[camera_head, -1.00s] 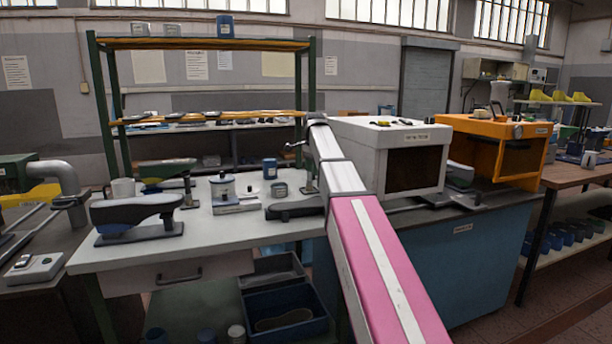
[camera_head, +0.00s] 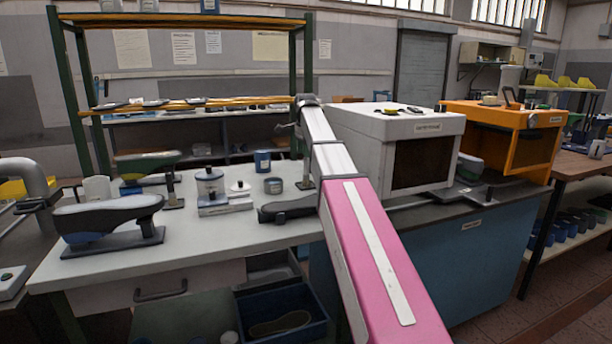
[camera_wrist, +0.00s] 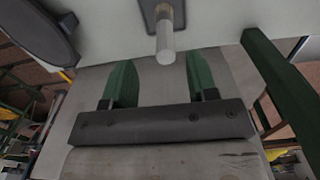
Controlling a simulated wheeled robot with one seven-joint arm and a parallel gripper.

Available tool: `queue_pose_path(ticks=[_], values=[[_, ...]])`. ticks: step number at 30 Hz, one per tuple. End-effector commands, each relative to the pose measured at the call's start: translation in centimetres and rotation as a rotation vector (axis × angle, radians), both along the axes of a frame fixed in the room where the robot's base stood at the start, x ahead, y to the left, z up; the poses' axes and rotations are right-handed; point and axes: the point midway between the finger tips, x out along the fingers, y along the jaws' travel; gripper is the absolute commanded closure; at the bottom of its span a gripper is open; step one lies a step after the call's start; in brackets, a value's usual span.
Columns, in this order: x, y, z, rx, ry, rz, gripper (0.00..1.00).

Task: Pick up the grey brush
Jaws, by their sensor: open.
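My gripper (camera_wrist: 161,84) shows in the wrist view with its two green fingers wide apart and nothing between them. Just beyond the fingertips is a pale upright post (camera_wrist: 166,42) on a dark grey plate. I cannot pick out the grey brush with certainty in either view. Several small greyish items lie on the shelf's lower board, one of them a flat grey piece (camera_head: 155,102), too small to identify. In the head view, my arm reaches forward over the bench, and its far end is too small to show the fingers.
A green-post shelf (camera_head: 180,103) stands behind. White (camera_head: 440,125) and orange (camera_head: 535,120) boxes stand right.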

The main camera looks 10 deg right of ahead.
Motion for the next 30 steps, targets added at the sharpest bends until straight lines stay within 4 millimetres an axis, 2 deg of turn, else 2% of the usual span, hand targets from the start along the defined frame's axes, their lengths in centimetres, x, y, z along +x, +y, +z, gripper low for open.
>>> queue_pose_path(ticks=[8, 17, 24, 25, 27, 30], values=[[0.2, -0.2, -2.0, 0.000, 0.001, 0.000, 0.47], [0.6, -0.4, -5.9, 0.000, 0.000, 0.001, 0.47], [0.7, -0.4, -6.2, 0.000, 0.000, 0.001, 0.47], [0.7, -0.4, -6.2, 0.000, 0.000, 0.001, 0.50], [0.7, -0.4, -6.2, 0.000, 0.000, 0.001, 0.73], [0.7, -0.4, -6.2, 0.000, 0.000, 0.001, 1.00]])
